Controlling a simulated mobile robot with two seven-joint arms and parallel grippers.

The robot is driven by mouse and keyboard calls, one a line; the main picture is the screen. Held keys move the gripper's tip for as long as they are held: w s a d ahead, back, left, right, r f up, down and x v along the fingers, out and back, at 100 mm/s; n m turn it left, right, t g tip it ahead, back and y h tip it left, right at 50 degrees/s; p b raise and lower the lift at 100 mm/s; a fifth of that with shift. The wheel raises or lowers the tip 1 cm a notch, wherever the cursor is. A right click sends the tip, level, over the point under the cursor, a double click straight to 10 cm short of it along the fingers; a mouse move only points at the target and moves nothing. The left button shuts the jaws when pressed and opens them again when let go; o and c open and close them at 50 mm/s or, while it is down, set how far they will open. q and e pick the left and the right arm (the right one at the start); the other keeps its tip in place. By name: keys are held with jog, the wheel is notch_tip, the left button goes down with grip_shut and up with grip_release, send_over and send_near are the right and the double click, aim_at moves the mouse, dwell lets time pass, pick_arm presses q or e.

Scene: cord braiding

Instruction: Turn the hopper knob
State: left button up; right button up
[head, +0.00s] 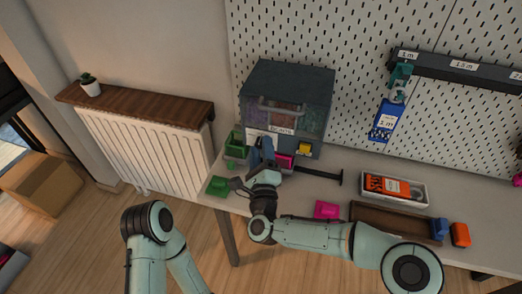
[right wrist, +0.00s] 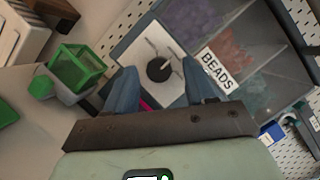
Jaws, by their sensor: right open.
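The bead hopper (head: 288,92) is a dark grey box with clear bead compartments, standing on the table against the pegboard. Its BEADS label (right wrist: 217,71) shows in the right wrist view. The hopper knob (right wrist: 159,69) is round and black with a pointer, on a white dial plate (right wrist: 146,45). My right gripper (head: 263,150) is at the hopper's front and hides the knob in the head view. In the right wrist view its blue fingers (right wrist: 162,88) are apart, with the knob ahead between them, not visibly gripped. My left gripper is out of view; only its arm shows.
A green open container (right wrist: 80,68) stands beside the hopper's dial. Green (head: 218,186) and pink (head: 326,210) blocks lie near the table's front. A white tray (head: 425,193) with an orange item and a brown tray (head: 385,222) are to the right. A radiator (head: 150,147) stands left.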

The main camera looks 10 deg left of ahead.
grip_shut()
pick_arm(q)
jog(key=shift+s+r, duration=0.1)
pick_arm(e)
jog(key=shift+n, duration=0.4)
pick_arm(q)
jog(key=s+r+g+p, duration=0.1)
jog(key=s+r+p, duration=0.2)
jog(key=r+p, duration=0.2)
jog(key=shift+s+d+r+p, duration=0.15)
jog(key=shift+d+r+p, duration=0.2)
jog(key=shift+p, duration=0.55)
pick_arm(e)
jog(key=shift+r+n+g+h, duration=0.2)
jog(key=shift+n+g, duration=0.55)
jog(key=shift+n, duration=1.05)
jog(key=shift+r+n+g+h, duration=0.15)
jog(key=shift+n+g, duration=0.55)
jog(key=shift+n, duration=1.1)
jog(key=shift+r+n+g+h, duration=0.2)
jog(key=shift+n+g, duration=0.55)
jog(key=shift+n, duration=1.05)
